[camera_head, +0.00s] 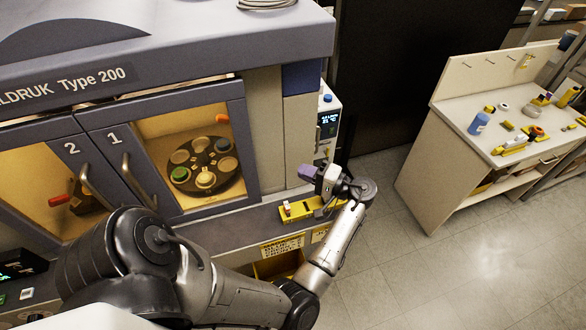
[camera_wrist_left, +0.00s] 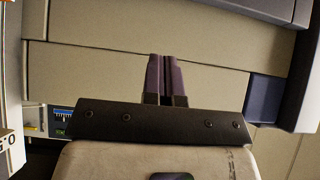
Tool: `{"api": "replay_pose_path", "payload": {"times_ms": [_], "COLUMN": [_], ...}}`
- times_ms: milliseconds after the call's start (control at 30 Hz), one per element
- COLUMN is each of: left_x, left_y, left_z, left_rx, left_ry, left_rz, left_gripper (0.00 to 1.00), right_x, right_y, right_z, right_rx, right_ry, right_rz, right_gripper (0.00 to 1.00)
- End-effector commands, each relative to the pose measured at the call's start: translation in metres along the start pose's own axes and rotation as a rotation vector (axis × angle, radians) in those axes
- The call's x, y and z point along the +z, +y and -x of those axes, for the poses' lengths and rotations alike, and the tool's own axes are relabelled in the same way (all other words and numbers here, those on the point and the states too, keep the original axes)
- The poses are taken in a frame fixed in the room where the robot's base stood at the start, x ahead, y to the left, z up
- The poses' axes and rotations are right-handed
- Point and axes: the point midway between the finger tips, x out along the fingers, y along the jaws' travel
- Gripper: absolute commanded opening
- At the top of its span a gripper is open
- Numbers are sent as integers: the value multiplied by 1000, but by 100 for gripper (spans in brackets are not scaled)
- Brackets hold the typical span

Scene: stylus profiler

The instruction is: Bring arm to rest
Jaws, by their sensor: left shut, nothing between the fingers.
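My left arm (camera_head: 344,232) reaches from the bottom left across the front of the grey machine to its right-hand end. My left gripper (camera_head: 307,172) is beside the machine's right front corner, above the ledge, with its purple fingers pointing left. In the left wrist view the two fingers (camera_wrist_left: 165,76) are together with nothing between them, and beige machine panels (camera_wrist_left: 98,76) fill the space beyond. My right gripper is in neither view.
A yellow holder (camera_head: 299,210) with small items is on the ledge below the gripper. Doors 1 (camera_head: 113,137) and 2 look shut; a dark round carousel (camera_head: 203,166) shows behind door 1. A cluttered workbench (camera_head: 460,107) stands at right, with clear floor (camera_head: 400,270) in front.

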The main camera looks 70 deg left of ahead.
Motion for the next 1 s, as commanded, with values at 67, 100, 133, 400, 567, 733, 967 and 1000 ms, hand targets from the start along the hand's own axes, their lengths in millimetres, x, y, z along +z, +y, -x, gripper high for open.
{"api": "replay_pose_path", "payload": {"times_ms": [67, 100, 133, 400, 567, 733, 967, 1000], "left_x": [0, 0, 0, 0, -2, -13, -37, -42], "left_y": [1, 1, 0, 0, 4, 32, 27, 18], "left_z": [6, 8, 10, 13, 13, 14, 55, 67], "left_rx": [0, 1, 1, 0, 22, 280, 799, 887], "left_ry": [1, 1, 1, 0, 17, 72, 252, 301], "left_rz": [0, 0, 0, 0, 49, 110, 333, 377], "left_gripper": [0, 0, 0, 0, 0, 0, 0, 0], "right_x": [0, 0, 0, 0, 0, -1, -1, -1], "right_y": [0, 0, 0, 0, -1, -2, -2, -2], "right_z": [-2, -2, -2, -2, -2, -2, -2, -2], "right_rx": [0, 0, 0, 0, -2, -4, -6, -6], "right_ry": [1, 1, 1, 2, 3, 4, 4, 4], "right_rz": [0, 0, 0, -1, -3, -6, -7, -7], "right_gripper": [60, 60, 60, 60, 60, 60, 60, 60]}}
